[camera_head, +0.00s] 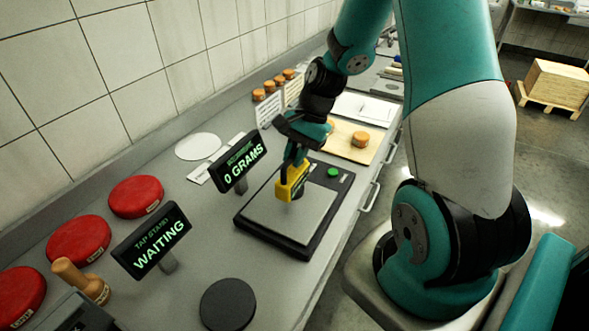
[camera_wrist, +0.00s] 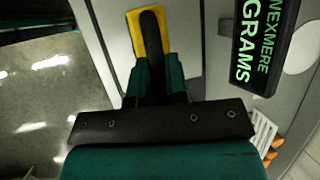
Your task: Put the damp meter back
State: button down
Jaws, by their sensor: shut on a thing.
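The damp meter, a yellow block-shaped thing (camera_head: 291,184), is in my gripper (camera_head: 294,172), over the plate of the scale (camera_head: 290,222). It also shows in the wrist view (camera_wrist: 135,36), partly hidden behind the dark finger of my gripper (camera_wrist: 152,40). My gripper is shut on it. The scale's display (camera_head: 239,163) reads 0 GRAMS. A dark tip shows under the meter; I cannot tell its gap to the plate.
Red cheese wheels (camera_head: 136,197) lie along the wall, beside a display (camera_head: 152,240) reading WAITING. A wooden-handled tool (camera_head: 80,279) stands front left. A black disc (camera_head: 228,304) lies in front. A board (camera_head: 353,153) with small orange pieces lies behind the scale.

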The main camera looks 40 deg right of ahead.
aim_at(295, 171)
jog(key=shift+f, duration=2.35)
jog(key=shift+f, duration=0.15)
jog(key=c, duration=1.1)
grip_release()
